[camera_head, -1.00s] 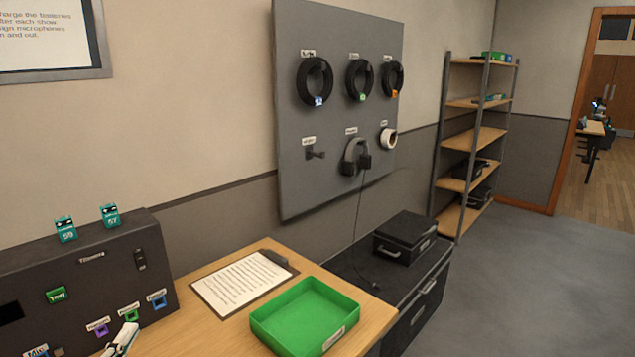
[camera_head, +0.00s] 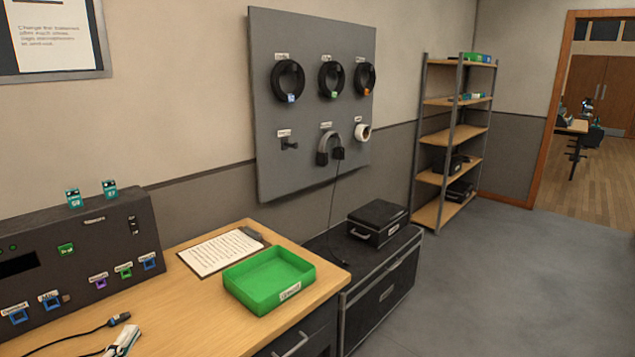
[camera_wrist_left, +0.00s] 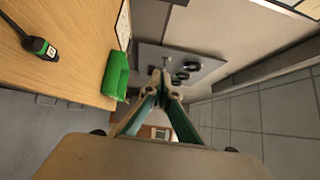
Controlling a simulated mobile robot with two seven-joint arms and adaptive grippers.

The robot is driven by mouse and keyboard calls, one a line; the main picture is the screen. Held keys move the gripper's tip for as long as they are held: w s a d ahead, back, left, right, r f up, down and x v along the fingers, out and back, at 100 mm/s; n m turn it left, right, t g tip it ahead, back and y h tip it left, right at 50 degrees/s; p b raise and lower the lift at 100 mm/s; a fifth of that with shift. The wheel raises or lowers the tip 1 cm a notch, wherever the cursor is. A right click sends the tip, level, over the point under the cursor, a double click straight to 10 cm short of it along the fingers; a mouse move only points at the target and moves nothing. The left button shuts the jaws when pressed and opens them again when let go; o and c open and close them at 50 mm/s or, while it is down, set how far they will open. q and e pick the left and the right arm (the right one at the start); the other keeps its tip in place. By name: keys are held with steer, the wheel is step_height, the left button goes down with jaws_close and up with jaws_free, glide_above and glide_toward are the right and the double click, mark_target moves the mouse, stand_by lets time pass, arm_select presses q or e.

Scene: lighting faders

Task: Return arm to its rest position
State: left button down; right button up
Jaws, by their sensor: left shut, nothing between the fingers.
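My left gripper (camera_head: 124,338) shows only in part at the bottom edge of the head view, over the front of the wooden desk (camera_head: 205,293). In the left wrist view its two teal fingers (camera_wrist_left: 160,78) meet at the tips, with nothing between them. They point past the desk toward the wall board. The arm behind the gripper is out of the head view. My right gripper is in neither view.
A cable plug (camera_head: 120,318) lies near the gripper. A green tray (camera_head: 262,298), a clipboard (camera_head: 218,252) and a black socket panel (camera_head: 110,225) are on the desk. A black case (camera_head: 378,225) and shelf (camera_head: 452,130) stand right; grey floor is open.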

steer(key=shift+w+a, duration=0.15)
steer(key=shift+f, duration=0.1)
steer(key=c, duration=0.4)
arm_select(q)
steer(key=s+d+f+n+g+h, duration=0.1)
steer(key=s+d+f+n, duration=0.3)
steer(key=f, duration=0.6)
steer(key=s+d+f+n+g+h, duration=0.1)
steer(key=s+d+f+n+g, duration=0.2)
steer(key=d+f, duration=0.4)
steer(key=s+d+f+n+g+h, duration=0.1)
steer(key=s+d+f+n+g, duration=0.2)
steer(key=f, duration=1.1)
steer(key=s+d+n, duration=0.3)
steer(key=s, duration=0.1)
steer(key=shift+d+h, duration=0.2)
steer(key=shift+h, duration=0.2)
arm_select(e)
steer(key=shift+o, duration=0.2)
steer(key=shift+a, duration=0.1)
